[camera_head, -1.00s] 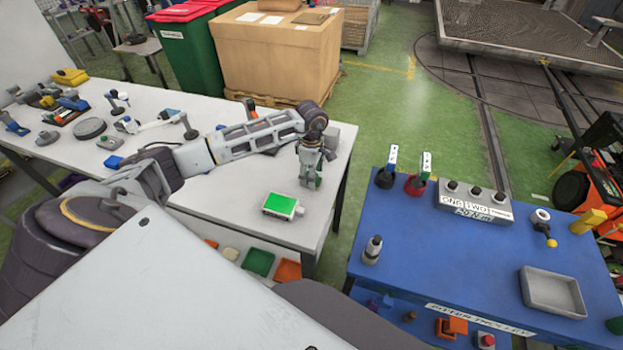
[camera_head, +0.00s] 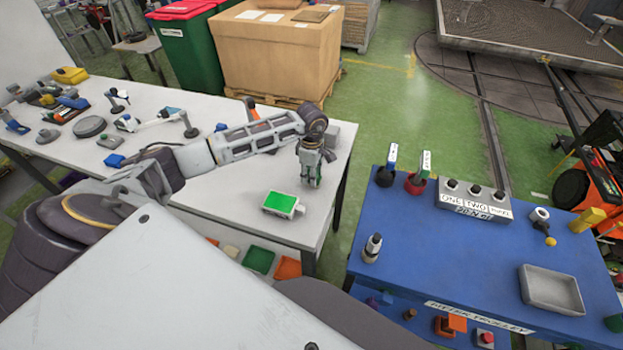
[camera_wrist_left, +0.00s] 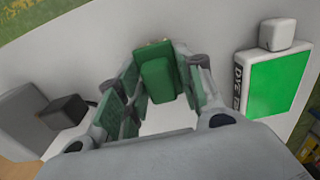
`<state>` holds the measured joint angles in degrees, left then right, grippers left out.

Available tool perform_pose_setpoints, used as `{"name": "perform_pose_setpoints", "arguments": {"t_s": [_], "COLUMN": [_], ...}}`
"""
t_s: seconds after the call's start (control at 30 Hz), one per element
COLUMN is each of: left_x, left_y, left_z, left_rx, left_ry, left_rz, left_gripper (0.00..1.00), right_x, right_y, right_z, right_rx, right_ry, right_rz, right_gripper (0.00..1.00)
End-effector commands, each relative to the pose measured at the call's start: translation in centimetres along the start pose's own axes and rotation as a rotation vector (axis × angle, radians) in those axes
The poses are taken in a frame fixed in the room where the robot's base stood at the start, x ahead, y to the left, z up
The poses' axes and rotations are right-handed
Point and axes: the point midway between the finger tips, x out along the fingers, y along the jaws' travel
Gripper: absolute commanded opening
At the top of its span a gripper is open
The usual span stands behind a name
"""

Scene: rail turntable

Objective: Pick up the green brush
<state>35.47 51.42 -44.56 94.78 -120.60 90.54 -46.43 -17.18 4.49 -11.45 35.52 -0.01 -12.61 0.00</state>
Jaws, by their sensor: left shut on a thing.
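The green brush (camera_wrist_left: 157,80) shows in the left wrist view as a green block between the fingers of my left gripper (camera_wrist_left: 150,95). My left gripper is shut on it, low over the white table. In the head view my left gripper (camera_head: 312,182) points straight down near the table's right end. There the brush is mostly hidden by the fingers, and I cannot tell whether it touches the table. My right gripper is not in view.
A device with a green top (camera_head: 282,204) lies on the white table (camera_head: 240,190) just in front of the gripper; it also shows in the wrist view (camera_wrist_left: 275,85). A grey block (camera_head: 340,134) stands behind. The blue trolley (camera_head: 440,250) is to the right, across a gap.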

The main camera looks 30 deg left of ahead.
Motion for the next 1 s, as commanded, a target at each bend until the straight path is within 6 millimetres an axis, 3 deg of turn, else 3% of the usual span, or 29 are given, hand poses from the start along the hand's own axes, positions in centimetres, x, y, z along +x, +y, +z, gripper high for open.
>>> {"name": "perform_pose_setpoints", "arguments": {"t_s": [0.47,1.0], "left_x": [-0.9,-7.9], "left_y": [0.1,0.1], "left_z": [0.0,0.0], "left_rx": [0.0,0.001], "left_ry": [-0.001,-0.001], "left_rz": [0.002,0.003], "left_gripper": [0.13,0.13], "right_x": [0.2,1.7], "right_y": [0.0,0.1], "right_z": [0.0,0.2], "right_rx": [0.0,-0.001], "right_ry": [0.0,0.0], "right_rz": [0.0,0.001], "right_gripper": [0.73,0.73]}}
